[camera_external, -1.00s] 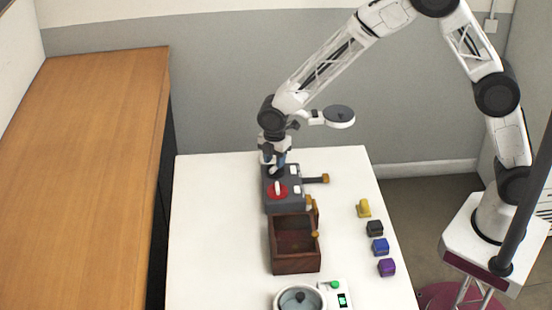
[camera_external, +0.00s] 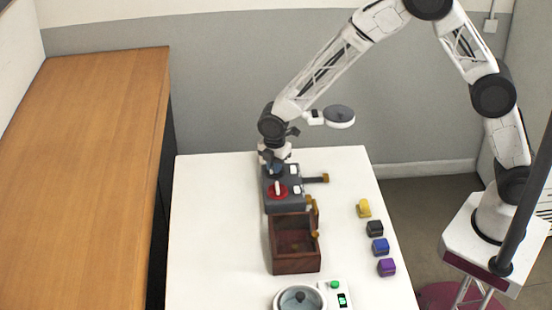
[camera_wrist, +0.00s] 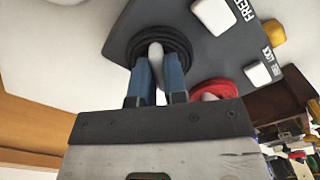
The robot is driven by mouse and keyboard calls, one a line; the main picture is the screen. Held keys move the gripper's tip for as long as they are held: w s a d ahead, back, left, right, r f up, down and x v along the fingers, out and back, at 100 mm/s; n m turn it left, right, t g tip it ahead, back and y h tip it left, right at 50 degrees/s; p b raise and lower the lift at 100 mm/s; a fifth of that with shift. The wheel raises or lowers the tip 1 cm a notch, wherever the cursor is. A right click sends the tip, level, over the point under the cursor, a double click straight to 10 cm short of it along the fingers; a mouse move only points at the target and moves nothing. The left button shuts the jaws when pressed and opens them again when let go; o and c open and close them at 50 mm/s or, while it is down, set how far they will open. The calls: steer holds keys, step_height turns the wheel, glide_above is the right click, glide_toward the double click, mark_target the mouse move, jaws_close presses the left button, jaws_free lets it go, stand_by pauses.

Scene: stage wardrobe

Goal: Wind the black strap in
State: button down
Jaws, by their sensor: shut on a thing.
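A dark grey two-reel unit (camera_external: 285,203) stands near the far edge of the white table. The black strap (camera_external: 313,179) sticks out from its right side and ends in a brown tab (camera_external: 325,178). In the wrist view the rest of it shows as a black coil (camera_wrist: 186,47) around a white peg (camera_wrist: 156,52). My gripper (camera_wrist: 160,75), with blue fingers, is shut on that peg, pointing down. A red reel (camera_external: 277,191) with its own white peg is beside it. White switches sit on the unit; one (camera_wrist: 258,74) is by the lettering FREE and LOCK.
An open dark wooden box (camera_external: 295,268) stands in front of the unit. Yellow (camera_external: 364,208), black (camera_external: 374,228), blue (camera_external: 380,246) and purple (camera_external: 386,267) pieces line the right side. The table's left side is clear.

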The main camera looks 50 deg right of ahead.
steer(key=shift+m, duration=0.3)
steer(key=m, duration=0.9)
steer(key=shift+m, duration=0.3)
steer(key=m, duration=0.3)
steer(key=shift+m, duration=0.4)
steer(key=m, duration=1)
steer(key=shift+m, duration=1.9)
